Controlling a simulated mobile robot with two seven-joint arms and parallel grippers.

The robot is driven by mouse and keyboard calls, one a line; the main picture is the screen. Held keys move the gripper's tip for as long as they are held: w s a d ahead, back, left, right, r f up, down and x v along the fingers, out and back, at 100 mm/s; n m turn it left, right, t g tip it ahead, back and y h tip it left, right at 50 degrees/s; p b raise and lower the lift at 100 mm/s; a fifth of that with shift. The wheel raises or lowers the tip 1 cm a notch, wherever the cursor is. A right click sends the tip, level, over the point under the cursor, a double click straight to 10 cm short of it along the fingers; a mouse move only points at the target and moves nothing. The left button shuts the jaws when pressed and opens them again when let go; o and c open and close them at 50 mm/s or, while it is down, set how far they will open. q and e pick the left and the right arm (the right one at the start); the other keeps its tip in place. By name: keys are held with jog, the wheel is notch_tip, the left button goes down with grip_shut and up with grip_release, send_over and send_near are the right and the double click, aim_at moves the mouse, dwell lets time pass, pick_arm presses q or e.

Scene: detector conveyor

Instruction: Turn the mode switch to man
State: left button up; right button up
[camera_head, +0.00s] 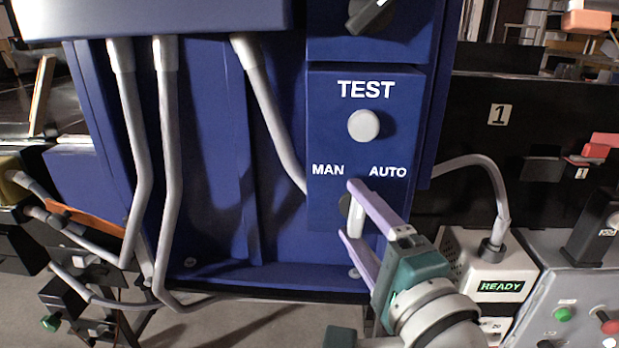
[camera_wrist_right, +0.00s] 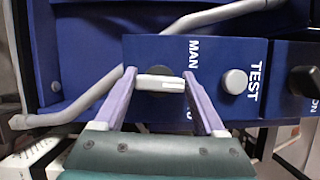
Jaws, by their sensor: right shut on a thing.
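The mode switch (camera_head: 357,214) is on the blue panel, below the MAN label (camera_head: 328,170) and AUTO label (camera_head: 388,172). Its pale bar handle stands close to upright, with its top end between the two labels. It also shows in the right wrist view (camera_wrist_right: 160,84), with a dark round base behind it. My right gripper (camera_head: 353,209) is shut on the handle, one lilac finger at its upper end and one at its lower end. The fingers partly cover the switch. My left gripper is not in view.
A round grey TEST button (camera_head: 363,125) sits just above the switch, and a dark knob (camera_head: 371,14) is higher up. Grey conduits (camera_head: 268,110) run down the cabinet's left. A box with a READY display (camera_head: 501,286) stands at lower right.

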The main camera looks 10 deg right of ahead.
jog(key=n+p, duration=0.1)
jog(key=p, duration=0.1)
jog(key=n+g+p, duration=0.1)
jog(key=n+p, duration=0.1)
jog(key=n+g+p, duration=0.1)
jog(key=p, duration=0.1)
jog(key=shift+r+n+h, duration=0.3)
jog(key=shift+n, duration=0.1)
jog(key=shift+f+n+g+h+p, duration=0.1)
jog(key=shift+n+g+h+p, duration=0.25)
jog(key=shift+n+p, duration=0.65)
jog(key=shift+f+n+g+h+p, duration=0.1)
jog(key=shift+n+g+h+p, duration=0.25)
jog(key=shift+n+p, duration=0.4)
jog(key=shift+f, duration=0.1)
jog(key=o, duration=1.3)
jog(key=shift+s+p, duration=0.3)
jog(key=shift+s, duration=0.15)
jog(key=p+v, duration=0.1)
jog(key=v, duration=0.8)
